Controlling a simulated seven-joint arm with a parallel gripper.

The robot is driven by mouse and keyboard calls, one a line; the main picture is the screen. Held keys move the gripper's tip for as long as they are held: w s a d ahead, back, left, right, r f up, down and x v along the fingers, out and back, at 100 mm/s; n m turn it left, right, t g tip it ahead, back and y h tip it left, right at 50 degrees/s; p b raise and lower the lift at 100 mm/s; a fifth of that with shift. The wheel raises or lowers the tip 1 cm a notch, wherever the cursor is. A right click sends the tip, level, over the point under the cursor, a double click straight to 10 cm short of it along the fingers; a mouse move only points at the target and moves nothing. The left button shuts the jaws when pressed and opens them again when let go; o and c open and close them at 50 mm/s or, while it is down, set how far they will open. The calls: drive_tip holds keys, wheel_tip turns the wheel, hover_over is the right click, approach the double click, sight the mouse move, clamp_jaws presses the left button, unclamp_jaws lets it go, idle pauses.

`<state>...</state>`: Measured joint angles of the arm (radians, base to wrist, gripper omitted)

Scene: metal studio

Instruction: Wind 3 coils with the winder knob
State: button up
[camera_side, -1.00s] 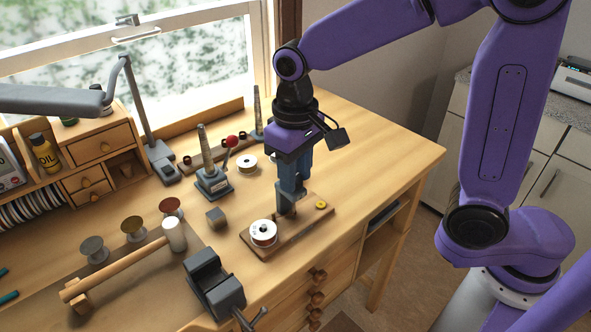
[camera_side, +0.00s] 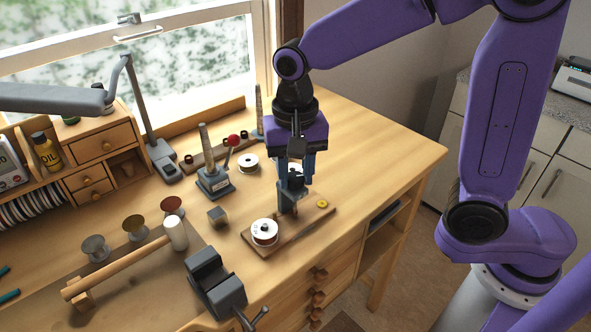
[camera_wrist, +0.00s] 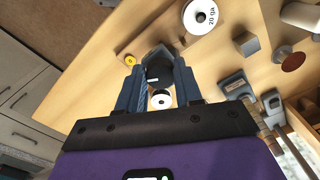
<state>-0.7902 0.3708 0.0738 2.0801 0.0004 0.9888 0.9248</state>
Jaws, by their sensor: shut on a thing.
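The winder is a wooden board (camera_side: 270,240) near the bench's front edge. A white spool (camera_side: 264,232) sits at its left end and a small yellow disc (camera_side: 322,204) at its right; in the wrist view the spool (camera_wrist: 200,15) is at the top, the disc (camera_wrist: 130,59) left of the fingers. My gripper (camera_side: 290,188) is upright over the middle of the board. In the wrist view it (camera_wrist: 157,90) is shut on the dark winder knob (camera_wrist: 160,68), seen between the fingers. The fingers hide part of the knob. Wound coils cannot be counted.
A grey block (camera_side: 217,217) and a vise (camera_side: 215,285) stand left of the winder. Behind are a tapered mandrel (camera_side: 207,155) with a red-balled lever (camera_side: 233,140) and another spool (camera_side: 248,163). A mallet (camera_side: 125,262) lies farther left. The bench right of the winder is clear.

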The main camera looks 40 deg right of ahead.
sight(295, 178)
drive_tip(key=shift+w+r, duration=0.1)
drive_tip(key=shift+r, duration=0.05)
idle(0.3)
drive_tip(key=o, duration=1)
drive_tip(key=shift+o, duration=0.2)
wheel_tip(295, 178, up, 17)
drive_tip(key=shift+r, duration=0.15)
